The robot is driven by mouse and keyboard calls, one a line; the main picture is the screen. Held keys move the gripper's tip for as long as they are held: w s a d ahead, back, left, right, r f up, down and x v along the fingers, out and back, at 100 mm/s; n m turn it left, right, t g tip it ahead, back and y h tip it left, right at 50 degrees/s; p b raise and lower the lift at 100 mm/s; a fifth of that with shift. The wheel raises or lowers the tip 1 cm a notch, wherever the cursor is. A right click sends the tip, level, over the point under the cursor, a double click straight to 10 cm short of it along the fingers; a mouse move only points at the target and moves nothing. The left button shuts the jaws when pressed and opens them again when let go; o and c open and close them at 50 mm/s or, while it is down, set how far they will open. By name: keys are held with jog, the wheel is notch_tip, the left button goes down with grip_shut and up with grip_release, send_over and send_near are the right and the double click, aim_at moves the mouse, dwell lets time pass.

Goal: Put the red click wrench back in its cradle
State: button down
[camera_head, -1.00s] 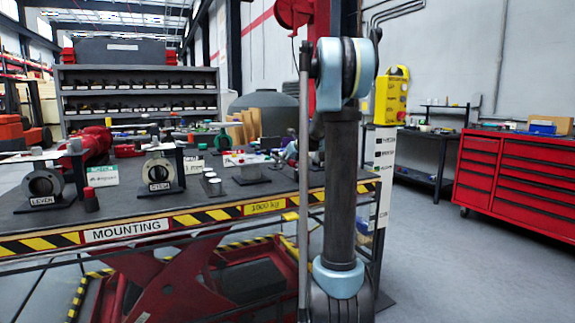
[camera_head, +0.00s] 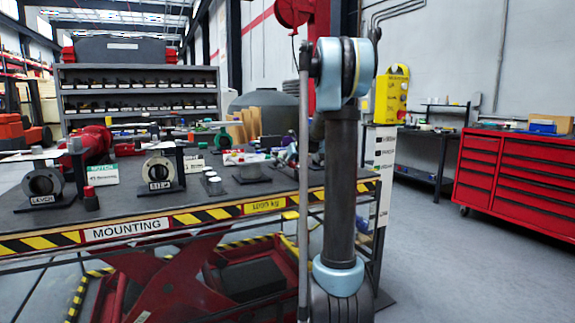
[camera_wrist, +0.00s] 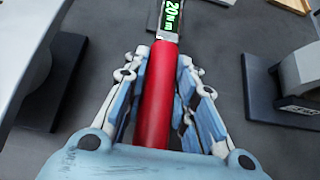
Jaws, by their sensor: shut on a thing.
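The red click wrench (camera_wrist: 156,95) is between the fingers of my gripper (camera_wrist: 160,75) in the wrist view. Its red handle runs up the picture from my palm, and its far end carries a display that reads "20" with a unit in green (camera_wrist: 172,16). My gripper is shut on the red handle, with blue and white finger links on both sides. A dark surface lies under the wrench. In the head view my arm stands in front of the table, and the gripper and wrench cannot be made out. I cannot identify the cradle in either view.
The table marked MOUNTING (camera_head: 140,220) holds valve bodies (camera_head: 160,172) and small parts. In the wrist view a grey part on a dark base stands at right (camera_wrist: 300,75) and a large pale part at left (camera_wrist: 30,50). A red tool cabinet (camera_head: 515,175) stands at right.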

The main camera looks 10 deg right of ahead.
jog(key=shift+f, duration=0.55)
jog(key=c, duration=1.2)
grip_release()
notch_tip(320, 180, up, 7)
send_over(298, 165)
jog(key=shift+s, duration=0.1)
